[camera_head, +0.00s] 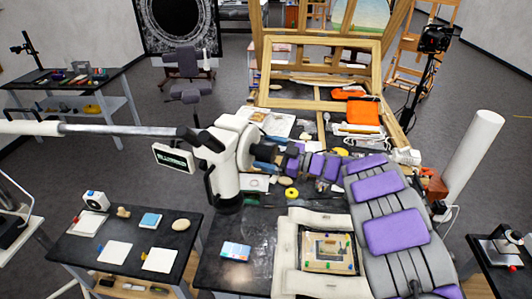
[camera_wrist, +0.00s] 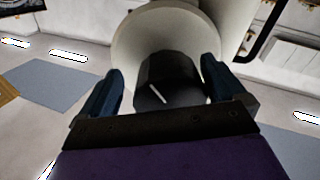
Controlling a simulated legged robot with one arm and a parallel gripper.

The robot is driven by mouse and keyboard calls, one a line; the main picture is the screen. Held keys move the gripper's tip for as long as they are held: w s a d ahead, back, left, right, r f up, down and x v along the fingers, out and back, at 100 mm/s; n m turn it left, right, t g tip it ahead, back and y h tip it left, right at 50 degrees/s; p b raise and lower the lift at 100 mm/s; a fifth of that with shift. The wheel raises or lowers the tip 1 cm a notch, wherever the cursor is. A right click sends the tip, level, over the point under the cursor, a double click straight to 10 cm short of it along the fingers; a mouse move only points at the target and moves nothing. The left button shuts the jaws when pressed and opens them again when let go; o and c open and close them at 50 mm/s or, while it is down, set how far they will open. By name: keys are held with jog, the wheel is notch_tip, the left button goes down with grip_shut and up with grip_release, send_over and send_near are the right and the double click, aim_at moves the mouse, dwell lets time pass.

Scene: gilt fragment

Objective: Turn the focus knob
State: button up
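The focus knob (camera_wrist: 168,84) is black and faceted with a white line on its face. In the wrist view it stands out from a round cream housing (camera_wrist: 150,38). My gripper (camera_wrist: 160,85) has its two blue fingers on either side of the knob. A gap shows between the left finger and the knob; whether the right finger touches it is unclear. In the head view the white microscope (camera_head: 226,172) hangs on a horizontal boom, and my gripper (camera_head: 262,157) is at the right side of its round housing. The knob is not clearly visible there.
A small screen (camera_head: 173,158) is attached at the microscope's left. Below are a dark table (camera_head: 215,272) and a framed gilt fragment (camera_head: 328,250) on a pale support. A cluttered bench with a wooden frame (camera_head: 268,70) stands behind. The grey floor (camera_head: 150,115) at the left is clear.

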jog(key=shift+s+r, duration=0.2)
jog(key=shift+f, duration=0.1)
jog(key=shift+s+d, duration=0.1)
jog(key=shift+d, duration=0.3)
jog(key=b+v, duration=0.2)
jog(key=v, duration=1.4)
jog(key=shift+d, duration=0.25)
